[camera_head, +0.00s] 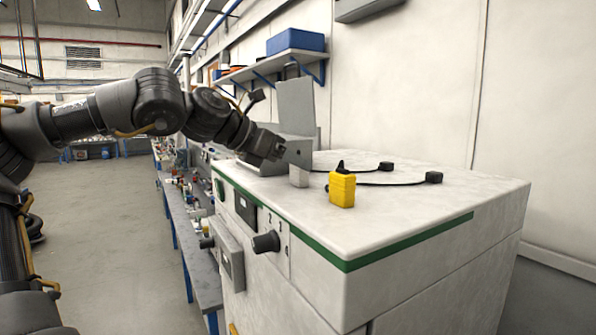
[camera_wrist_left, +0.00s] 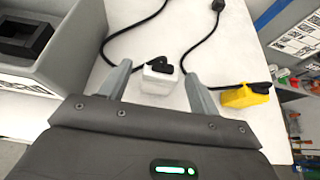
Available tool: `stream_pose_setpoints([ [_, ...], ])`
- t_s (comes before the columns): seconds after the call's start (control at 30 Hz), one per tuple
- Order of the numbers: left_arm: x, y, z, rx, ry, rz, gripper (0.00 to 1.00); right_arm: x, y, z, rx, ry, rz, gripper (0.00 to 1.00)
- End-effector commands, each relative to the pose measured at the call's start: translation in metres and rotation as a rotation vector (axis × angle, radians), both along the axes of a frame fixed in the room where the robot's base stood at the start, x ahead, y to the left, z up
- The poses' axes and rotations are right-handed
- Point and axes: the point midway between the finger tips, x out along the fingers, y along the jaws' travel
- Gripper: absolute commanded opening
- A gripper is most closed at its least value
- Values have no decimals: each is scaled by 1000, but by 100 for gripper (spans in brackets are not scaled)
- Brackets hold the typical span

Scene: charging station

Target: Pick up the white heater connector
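The white heater connector (camera_head: 299,177) stands on the white cabinet top beside the grey box. In the left wrist view the connector (camera_wrist_left: 159,77) lies between and just beyond the fingertips, with a black cable running from its top. My left gripper (camera_head: 281,150) reaches in from the left above the cabinet, near the connector. In the left wrist view the left gripper (camera_wrist_left: 158,80) has its two grey fingers spread apart, with visible gaps to the connector on both sides. My right gripper is not in view.
A yellow connector (camera_head: 342,188) stands close by, to the right, also seen in the wrist view (camera_wrist_left: 246,95). A grey box with a raised lid (camera_head: 297,105) is behind the gripper. Black cables cross the cabinet top (camera_head: 440,205), whose front area is clear.

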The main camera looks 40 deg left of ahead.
Motion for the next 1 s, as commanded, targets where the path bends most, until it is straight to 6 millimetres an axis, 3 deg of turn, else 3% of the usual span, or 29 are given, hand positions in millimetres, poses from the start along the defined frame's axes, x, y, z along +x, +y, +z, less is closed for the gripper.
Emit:
stream_pose_setpoints([
  [0.03,0,0,0,0,0,0,55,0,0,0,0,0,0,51],
  [0.33,0,0,0,0,0,0,17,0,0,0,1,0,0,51],
  [0.77,0,1,8,2,-2,2,17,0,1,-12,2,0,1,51],
  [0.9,1,1,24,3,-3,5,17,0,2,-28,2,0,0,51],
  [1.0,-14,-3,44,3,-6,3,17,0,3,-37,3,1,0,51],
])
